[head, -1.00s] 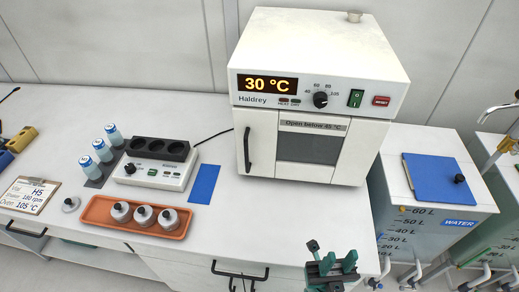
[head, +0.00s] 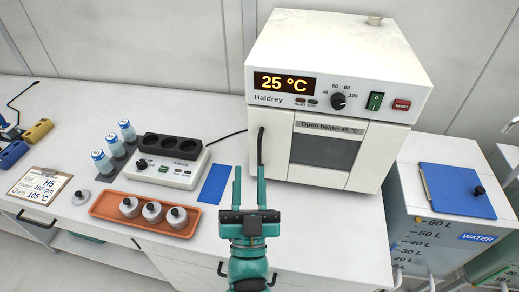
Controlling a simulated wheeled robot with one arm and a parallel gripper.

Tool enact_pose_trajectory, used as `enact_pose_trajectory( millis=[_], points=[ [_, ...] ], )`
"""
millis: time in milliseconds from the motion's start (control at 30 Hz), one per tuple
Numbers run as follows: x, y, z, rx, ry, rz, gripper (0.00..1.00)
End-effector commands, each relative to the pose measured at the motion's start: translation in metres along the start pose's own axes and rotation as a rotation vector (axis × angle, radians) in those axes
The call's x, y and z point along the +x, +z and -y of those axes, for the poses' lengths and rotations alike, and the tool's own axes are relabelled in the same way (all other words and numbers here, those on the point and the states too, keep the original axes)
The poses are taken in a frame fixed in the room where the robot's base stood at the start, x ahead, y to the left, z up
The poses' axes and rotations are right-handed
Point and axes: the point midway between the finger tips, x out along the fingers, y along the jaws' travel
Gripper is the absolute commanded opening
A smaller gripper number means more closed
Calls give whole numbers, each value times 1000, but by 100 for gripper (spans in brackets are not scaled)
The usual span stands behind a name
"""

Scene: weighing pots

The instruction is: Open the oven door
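The white oven (head: 340,95) stands on the bench, and its display reads 25 °C. Its door (head: 320,150) looks shut, with a dark window and a label reading "Open below 45 °C". The black vertical door handle (head: 261,148) is on the door's left side. My green gripper (head: 249,172) is in front of the handle, with its two fingers apart and pointing toward the oven. The right fingertip appears close to the handle's lower end; I cannot tell whether they touch. Nothing shows between the fingers.
An orange tray (head: 98,212) with three small pots is left of my gripper. A water tank (head: 455,225) is at the right. Bench right of my gripper is clear.

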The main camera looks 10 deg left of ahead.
Motion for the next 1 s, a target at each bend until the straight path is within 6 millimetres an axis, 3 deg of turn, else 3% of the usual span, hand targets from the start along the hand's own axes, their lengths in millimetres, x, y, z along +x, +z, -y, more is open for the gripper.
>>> enact_pose_trajectory(
  millis=[100, 200, 400, 633, 1000],
  points=[
    [-1, 48, -27, -90, 47, 225, 30],
    [-11, 84, -42, -155, 64, 390, 30],
    [-36, 133, -51, -209, 68, 607, 30],
    [-38, 145, -52, -213, 67, 652, 30],
    [-5, 167, -57, -214, 68, 647, 30]
  ],
)
